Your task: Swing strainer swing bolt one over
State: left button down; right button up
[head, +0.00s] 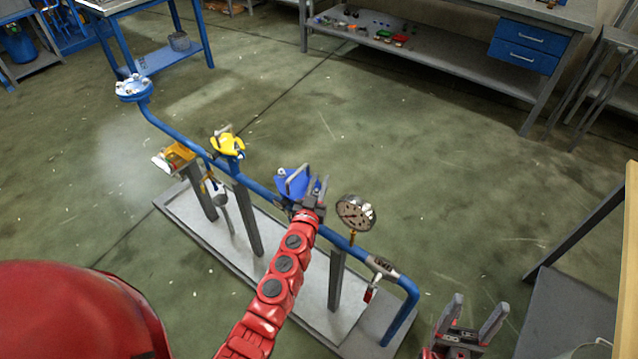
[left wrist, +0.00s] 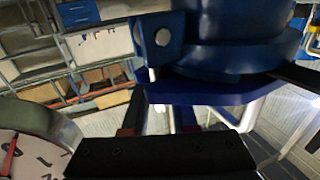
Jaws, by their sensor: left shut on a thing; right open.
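The blue strainer (head: 291,184) stands on the blue pipe run, with a grey handle-like bar over its top. Its round blue body (left wrist: 230,35), a side lug and a flange fill the upper part of the left wrist view. My left gripper (head: 315,192) is at the right side of the strainer, shut on a small part there, which looks like the swing bolt. The fingers and the palm hide most of that part, so its tilt cannot be told. My right gripper (head: 472,318) is open and empty at the lower right, apart from the pipe stand.
A pressure gauge (head: 356,212) stands close to the right of my left gripper; its dial (left wrist: 25,155) is near in the left wrist view. A yellow valve (head: 228,143) is further left on the pipe. A grey bench (head: 575,270) stands at the right. Open floor lies behind the stand.

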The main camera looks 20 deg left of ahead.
pick_arm(q)
jog(key=s+d+f+m+t+h+b, duration=0.1)
jog(key=d+f+m+h+b, duration=0.1)
jog(key=m+b, duration=0.9)
jog(key=s+d+f+m+t+h+b, duration=0.1)
jog(key=d+f+m+h+b, duration=0.2)
jog(key=b, duration=1.5)
jog(key=shift+s+d+m+t+h+b, duration=0.3)
jog(key=shift+d+m+h, duration=0.45)
jog(key=shift+m+h, duration=2.45)
jog(key=shift+w+m+y, duration=0.1)
jog(key=shift+m+y, duration=1.1)
jog(key=c, duration=0.9)
grip_release()
